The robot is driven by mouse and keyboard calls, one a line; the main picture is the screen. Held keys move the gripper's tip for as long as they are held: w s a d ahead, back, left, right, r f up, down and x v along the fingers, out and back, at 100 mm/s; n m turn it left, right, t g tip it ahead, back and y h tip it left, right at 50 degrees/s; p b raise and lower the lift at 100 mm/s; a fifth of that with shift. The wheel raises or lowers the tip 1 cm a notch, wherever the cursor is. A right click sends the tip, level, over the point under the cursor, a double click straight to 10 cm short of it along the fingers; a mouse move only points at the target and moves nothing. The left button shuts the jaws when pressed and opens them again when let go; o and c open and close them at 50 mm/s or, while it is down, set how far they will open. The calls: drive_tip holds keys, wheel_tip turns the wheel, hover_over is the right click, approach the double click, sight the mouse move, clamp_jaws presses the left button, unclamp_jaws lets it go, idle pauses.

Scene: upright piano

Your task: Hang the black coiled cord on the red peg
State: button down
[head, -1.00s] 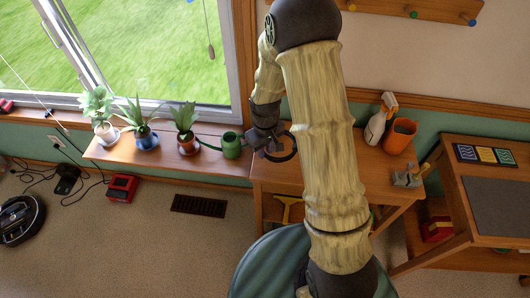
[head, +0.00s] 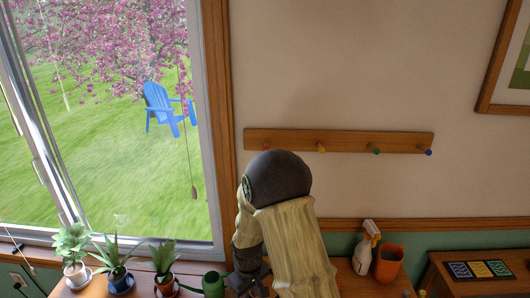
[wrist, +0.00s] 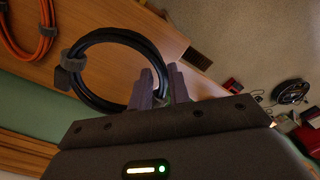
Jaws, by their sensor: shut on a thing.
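The black coiled cord (wrist: 112,36) shows as a ring in the wrist view, with dark ties on it. My gripper (wrist: 162,84) is shut on the right side of the coil, which sticks out beyond the fingers. In the head view, my gripper (head: 250,281) is low, near the bottom edge beside the green watering can, and the cord is hard to make out there. The red peg (head: 266,147) is the leftmost on the wooden wall rail, above and apart from my gripper. It looks bare.
The rail (head: 350,140) also carries a yellow peg (head: 321,147), a green peg (head: 376,151) and a blue peg (head: 428,152). An orange coil (wrist: 40,45) shows in the wrist view.

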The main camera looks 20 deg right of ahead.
drive_tip(key=shift+d, duration=0.1)
idle(0.3)
drive_tip(key=shift+s+d+r+p, duration=0.1)
drive_tip(key=shift+s+r+p, duration=0.15)
drive_tip(key=shift+p, duration=0.2)
drive_tip(key=s+d+r+n+g+h+p, duration=0.2)
drive_tip(key=d+r+n+h+p, duration=0.2)
drive_tip(key=d+r+n+p, duration=0.3)
drive_tip(key=s+d+r+n+g+h+p, duration=0.2)
drive_tip(key=s+d+r+n+h+p, duration=0.15)
drive_tip(key=r+n+p, duration=0.4)
drive_tip(key=w+a+r+n+t+h+p, duration=0.1)
drive_tip(key=w+r+n+t+h+p, duration=0.1)
drive_tip(key=r, duration=0.5)
drive_tip(key=w+r+n+t+h+p, duration=0.1)
drive_tip(key=w+r+n+t+p, duration=0.3)
drive_tip(key=w+r+n+t, duration=0.2)
drive_tip(key=w+a+r+n+t+h+p, duration=0.1)
drive_tip(key=w+r+n+t+h+p, duration=0.1)
drive_tip(key=r+n+t, duration=0.5)
wheel_tip(320, 180, up, 3)
drive_tip(key=shift+w+a+r+n+t+h+p, duration=0.1)
drive_tip(key=shift+w+a+n+t+h+p, duration=0.25)
drive_tip(key=shift+w+t+p, duration=0.45)
drive_tip(key=shift+w+g, duration=0.3)
